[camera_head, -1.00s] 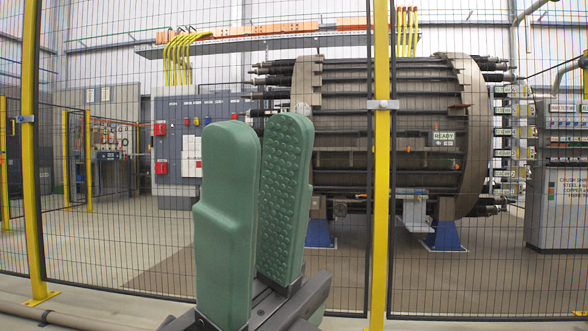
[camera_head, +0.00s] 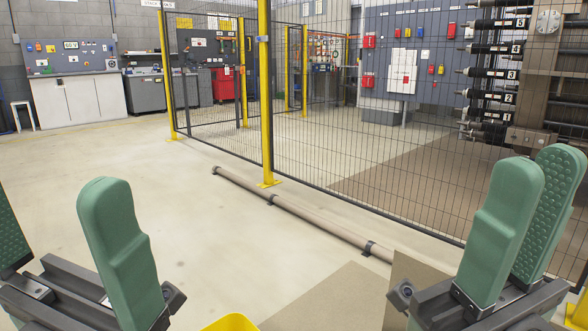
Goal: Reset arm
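My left gripper (camera_head: 52,205) is at the lower left of the head view, its two green padded fingers wide apart with nothing between them. Its outer finger is partly cut off by the left edge. My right gripper (camera_head: 541,165) is at the lower right, in front of the mesh fence (camera_head: 330,130). Its fingers stand upright and apart, with the dotted inner pad of the far one showing. I see nothing held in it.
A pipe (camera_head: 310,220) runs along the floor before the fence and its yellow post (camera_head: 265,100). A yellow object (camera_head: 232,323) shows at the bottom edge. Behind the fence is the electrolyser stack (camera_head: 545,65). Open floor (camera_head: 100,165) extends left towards a white cabinet (camera_head: 80,98).

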